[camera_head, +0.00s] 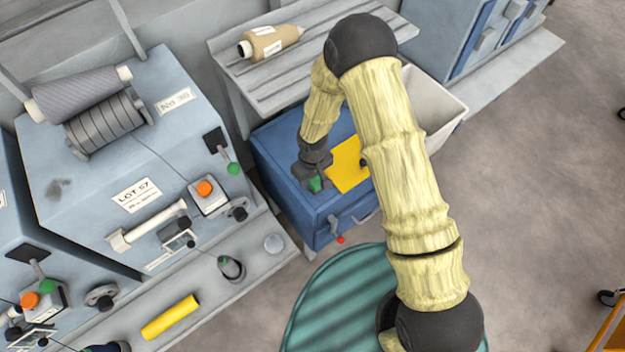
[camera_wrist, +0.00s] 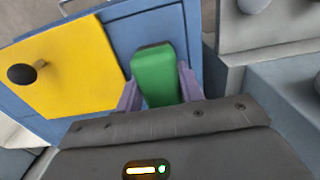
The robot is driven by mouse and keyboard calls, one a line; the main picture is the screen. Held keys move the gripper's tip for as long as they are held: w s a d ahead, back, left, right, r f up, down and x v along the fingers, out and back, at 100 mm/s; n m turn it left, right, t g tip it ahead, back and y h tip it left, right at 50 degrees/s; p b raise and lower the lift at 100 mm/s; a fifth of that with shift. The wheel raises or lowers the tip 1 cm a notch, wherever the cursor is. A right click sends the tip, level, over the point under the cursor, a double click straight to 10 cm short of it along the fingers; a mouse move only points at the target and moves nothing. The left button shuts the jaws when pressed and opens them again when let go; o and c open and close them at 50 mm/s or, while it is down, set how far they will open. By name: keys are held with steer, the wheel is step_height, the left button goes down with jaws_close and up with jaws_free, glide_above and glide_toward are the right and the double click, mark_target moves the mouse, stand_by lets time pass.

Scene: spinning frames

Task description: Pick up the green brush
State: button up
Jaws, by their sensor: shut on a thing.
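The green brush (camera_wrist: 157,76) shows in the wrist view as a green block between the two purple-grey fingers of my gripper (camera_wrist: 160,88). My gripper is shut on it. In the head view, my gripper (camera_head: 315,178) is over the blue cabinet's top, and a small part of the green brush (camera_head: 315,184) shows below it. The rest of the brush is hidden by my gripper. I cannot tell whether the brush touches the cabinet top.
The blue cabinet (camera_head: 318,222) carries a yellow plate (camera_head: 345,168) with a dark knob beside my gripper. A slatted bench (camera_head: 285,75) with a tan spool (camera_head: 270,41) stands behind. A pale bin (camera_head: 440,105) is to the right. Grey machines stand left.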

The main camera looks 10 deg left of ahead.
step_height(320, 180, up, 9)
steer(key=shift+f, duration=0.2)
stand_by(0.4)
